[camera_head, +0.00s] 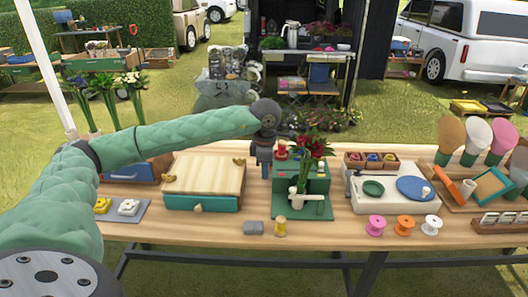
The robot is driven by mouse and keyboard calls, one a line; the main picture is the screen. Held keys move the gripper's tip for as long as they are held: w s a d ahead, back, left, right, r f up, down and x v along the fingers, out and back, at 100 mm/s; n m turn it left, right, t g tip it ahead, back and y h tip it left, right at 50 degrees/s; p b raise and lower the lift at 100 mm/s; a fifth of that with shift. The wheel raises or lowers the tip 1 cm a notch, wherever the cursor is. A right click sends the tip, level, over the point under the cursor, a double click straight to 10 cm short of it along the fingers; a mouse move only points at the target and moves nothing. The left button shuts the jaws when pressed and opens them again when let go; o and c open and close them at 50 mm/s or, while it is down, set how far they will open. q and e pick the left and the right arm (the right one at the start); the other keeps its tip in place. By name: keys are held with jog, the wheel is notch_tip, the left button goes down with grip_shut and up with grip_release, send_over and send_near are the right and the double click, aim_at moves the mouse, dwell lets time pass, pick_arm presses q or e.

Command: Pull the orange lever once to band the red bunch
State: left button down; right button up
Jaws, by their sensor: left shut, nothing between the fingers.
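The red bunch (313,147), red flowers with green stems, stands upright at the green banding machine (318,186) in the middle of the table. A pale clamp-like part (304,196) is at the front of the machine, around or beside the stems; I cannot tell which. A small red part (281,150) sits at the machine's upper left. I cannot make out an orange lever clearly on it. My left gripper (264,172) points down at the machine's left side, shut and empty. I cannot tell whether it touches the machine. My right gripper is out of view.
A wooden box with a teal drawer (205,181) stands left of the machine. Pink, orange and white spools (404,225), a pale board with a blue plate (414,188) and wrapped cones (474,138) are right.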

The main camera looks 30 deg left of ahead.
pick_arm(q)
notch_tip(320, 180, up, 8)
jog(key=p, duration=0.2)
jog(key=shift+s+d+r, duration=0.25)
jog(key=shift+s, duration=0.2)
dwell(0.5)
